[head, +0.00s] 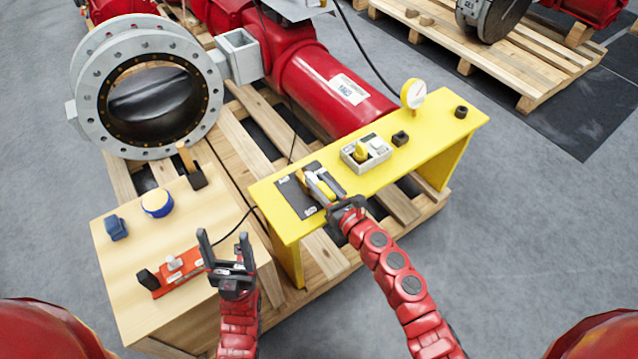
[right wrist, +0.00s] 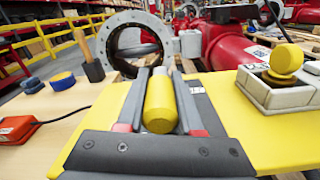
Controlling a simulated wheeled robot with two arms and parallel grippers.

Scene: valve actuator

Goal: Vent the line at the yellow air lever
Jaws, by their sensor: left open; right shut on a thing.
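The yellow air lever (head: 312,182) shows as a yellow handle over a dark plate (head: 296,198) on the yellow bench. In the right wrist view the lever's rounded yellow grip (right wrist: 160,106) sits between my fingers. My right gripper (head: 328,183) is shut on it, and it also shows in the right wrist view (right wrist: 158,100). The lever's base is partly hidden by my fingers. My left gripper (head: 224,238) is open and empty, fingers pointing up, beside the wooden table's right edge.
The yellow bench (head: 455,135) also carries a grey box with a yellow knob (head: 361,152), a dial gauge (head: 413,94) and small black parts. A large flanged valve stands behind.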

